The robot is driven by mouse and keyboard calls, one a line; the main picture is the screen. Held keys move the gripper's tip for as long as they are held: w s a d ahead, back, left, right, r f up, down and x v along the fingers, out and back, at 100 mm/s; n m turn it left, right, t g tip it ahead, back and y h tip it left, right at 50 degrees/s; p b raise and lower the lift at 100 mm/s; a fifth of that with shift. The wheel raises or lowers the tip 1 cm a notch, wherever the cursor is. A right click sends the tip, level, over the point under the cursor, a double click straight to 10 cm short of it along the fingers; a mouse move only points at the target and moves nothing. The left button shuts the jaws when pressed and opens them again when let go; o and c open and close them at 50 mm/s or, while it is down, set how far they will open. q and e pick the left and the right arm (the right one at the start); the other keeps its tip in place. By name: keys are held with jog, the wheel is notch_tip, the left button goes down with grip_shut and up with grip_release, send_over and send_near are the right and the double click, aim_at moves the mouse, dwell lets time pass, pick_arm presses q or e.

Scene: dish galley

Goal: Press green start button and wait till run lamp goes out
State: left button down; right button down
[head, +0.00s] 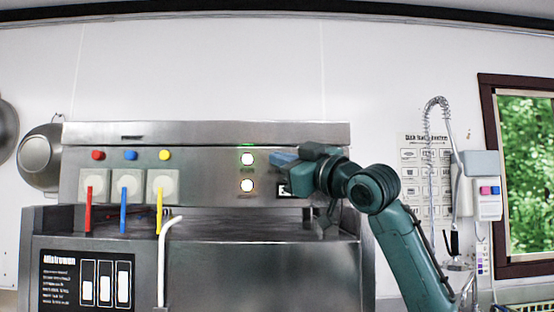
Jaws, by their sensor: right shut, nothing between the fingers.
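The dishwasher's steel front panel (210,165) carries two lit round lamps. The upper lamp (247,159) glows with a green halo, and the lower lamp (247,186) glows warm white. Their labels are too small to read. My right gripper (280,160) is at the panel just right of the upper lamp, shut and empty, pointing left. It covers part of the panel there. I see no green start button; it may be hidden behind the gripper, and I cannot tell whether the fingertips touch anything. My left gripper is not in view.
Red (98,155), blue (131,155) and yellow (164,155) knobs sit at the panel's left, above coloured levers. A small dark display (285,190) is partly covered by my gripper. A spray hose (430,120) and wall box (487,198) are at right.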

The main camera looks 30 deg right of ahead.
jog(key=shift+s+a, duration=0.35)
jog(key=shift+s, duration=0.25)
jog(key=shift+s+a+b, duration=0.1)
jog(key=shift+s+a, duration=0.35)
jog(key=shift+s, duration=0.25)
jog(key=shift+s+a+b, duration=0.15)
jog(key=shift+s+a, duration=0.3)
jog(key=shift+s, duration=0.3)
jog(key=shift+s+a+b, duration=0.1)
jog(key=shift+s+a, duration=0.35)
jog(key=shift+s, duration=0.25)
jog(key=shift+f, duration=0.1)
